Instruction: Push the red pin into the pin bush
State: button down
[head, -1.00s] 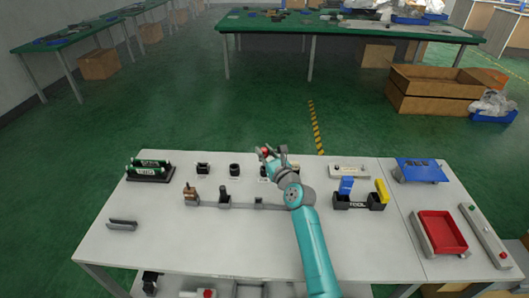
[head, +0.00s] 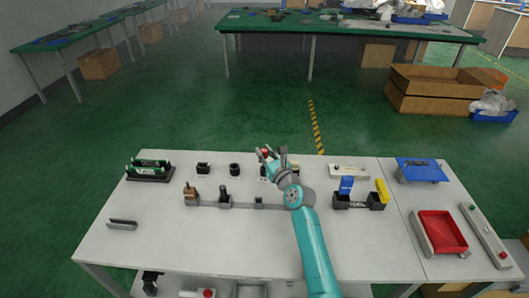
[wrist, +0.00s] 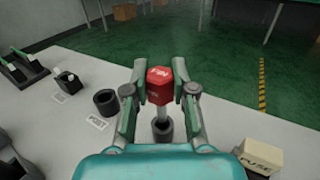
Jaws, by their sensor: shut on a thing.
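The red pin (wrist: 160,84) has a red head with white lettering and a grey shank pointing down. In the wrist view it stands between the two fingers of my gripper (wrist: 160,92), which is shut on its head. Below the head, the shank meets a dark round bush (wrist: 163,130); how deep it sits in the bush cannot be told. In the head view the red head (head: 265,152) shows at the tip of my gripper (head: 272,156), and the bush is largely hidden behind my arm.
A dark round post fixture (wrist: 107,102) with a label stands to the left in the wrist view. A cream block marked FUSE (wrist: 260,156) is at the lower right. In the head view, a black holder (head: 358,200) with blue and yellow pieces stands right of my arm.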

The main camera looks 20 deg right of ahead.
jog(key=shift+f, duration=0.85)
jog(key=shift+f, duration=0.2)
